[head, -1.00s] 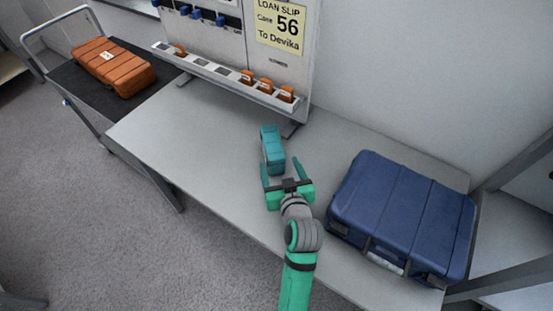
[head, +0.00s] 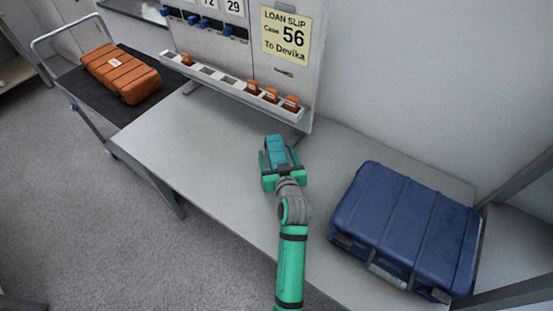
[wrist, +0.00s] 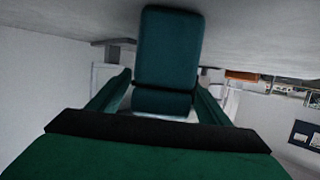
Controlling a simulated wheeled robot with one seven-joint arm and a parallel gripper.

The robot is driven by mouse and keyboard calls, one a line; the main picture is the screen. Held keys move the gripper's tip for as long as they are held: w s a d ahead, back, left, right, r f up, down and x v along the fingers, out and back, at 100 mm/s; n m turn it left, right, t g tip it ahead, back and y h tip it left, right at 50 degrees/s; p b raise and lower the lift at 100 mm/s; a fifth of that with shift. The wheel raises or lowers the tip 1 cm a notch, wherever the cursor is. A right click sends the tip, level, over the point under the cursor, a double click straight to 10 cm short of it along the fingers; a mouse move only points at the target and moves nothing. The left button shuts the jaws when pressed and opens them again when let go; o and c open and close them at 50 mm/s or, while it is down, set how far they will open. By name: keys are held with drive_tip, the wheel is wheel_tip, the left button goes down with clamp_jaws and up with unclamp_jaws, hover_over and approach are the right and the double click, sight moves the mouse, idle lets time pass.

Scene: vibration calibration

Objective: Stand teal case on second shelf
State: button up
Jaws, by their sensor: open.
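The small teal case (head: 276,150) stands on the grey table, near the foot of the board. My gripper (head: 279,160) is open, with one finger on each side of the case; I cannot tell whether the fingers touch it. In the wrist view the teal case (wrist: 167,60) lies between the open fingers of my gripper (wrist: 165,92), with a large part of it reaching beyond them. No shelf can be made out clearly as the second shelf.
A large blue case (head: 408,228) lies on the right of the grey table (head: 230,180). An orange case (head: 121,72) lies on a dark cart at the left. The board with a loan slip (head: 286,35) and a tray of orange tags (head: 235,88) stands behind. The table's left part is clear.

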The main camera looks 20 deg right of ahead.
drive_tip(key=shift+w+f, duration=0.15)
drive_tip(key=shift+w, duration=0.2)
drive_tip(key=shift+c, duration=0.3)
drive_tip(key=c, duration=1)
drive_tip(key=shift+r, duration=0.2)
drive_tip(key=c, duration=0.6)
